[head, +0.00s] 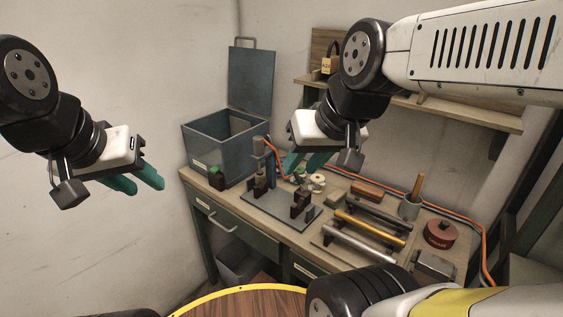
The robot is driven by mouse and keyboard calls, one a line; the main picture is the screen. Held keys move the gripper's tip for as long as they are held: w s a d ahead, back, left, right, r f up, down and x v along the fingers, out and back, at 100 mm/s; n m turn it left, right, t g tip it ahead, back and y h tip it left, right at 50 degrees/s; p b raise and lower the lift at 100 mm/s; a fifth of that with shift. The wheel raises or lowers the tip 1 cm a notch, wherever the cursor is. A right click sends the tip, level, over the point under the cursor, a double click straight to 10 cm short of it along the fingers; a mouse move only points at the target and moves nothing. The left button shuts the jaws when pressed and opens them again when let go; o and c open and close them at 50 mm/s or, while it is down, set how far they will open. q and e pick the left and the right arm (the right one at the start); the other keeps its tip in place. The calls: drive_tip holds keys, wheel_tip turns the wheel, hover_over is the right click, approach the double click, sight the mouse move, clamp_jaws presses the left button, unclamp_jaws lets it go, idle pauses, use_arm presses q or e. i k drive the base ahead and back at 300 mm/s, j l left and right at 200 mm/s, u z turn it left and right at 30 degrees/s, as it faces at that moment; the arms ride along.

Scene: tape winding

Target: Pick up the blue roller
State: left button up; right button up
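Three rollers lie side by side on a rack on the workbench: a silver one (358,243) at the front, a yellow one (370,228) in the middle and a dark one (383,213) at the back. No roller shows a clear blue; the dark one's colour is hard to tell. My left gripper (138,184) has teal fingers standing apart and empty, in the air left of the bench. My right gripper (305,164) also has its teal fingers apart, empty, above the back of the bench, left of the rollers.
A grey metal box (222,150) with a raised lid stands at the bench's left. A metal plate with upright holders (280,212) lies in front of it. A shelf (480,115) hangs above.

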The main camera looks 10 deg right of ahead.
sight(283, 161)
drive_tip(key=z, duration=0.5)
drive_tip(key=i+j, duration=0.15)
drive_tip(key=j, duration=0.2)
drive_tip(key=i+j, duration=0.15)
drive_tip(key=j, duration=0.2)
drive_tip(key=i+j, duration=0.15)
drive_tip(key=j, duration=0.2)
drive_tip(key=i+j+z, duration=0.1)
drive_tip(key=j, duration=0.25)
drive_tip(key=i+j, duration=0.2)
drive_tip(key=j, duration=0.15)
drive_tip(key=i+j, duration=0.1)
drive_tip(key=j, duration=0.25)
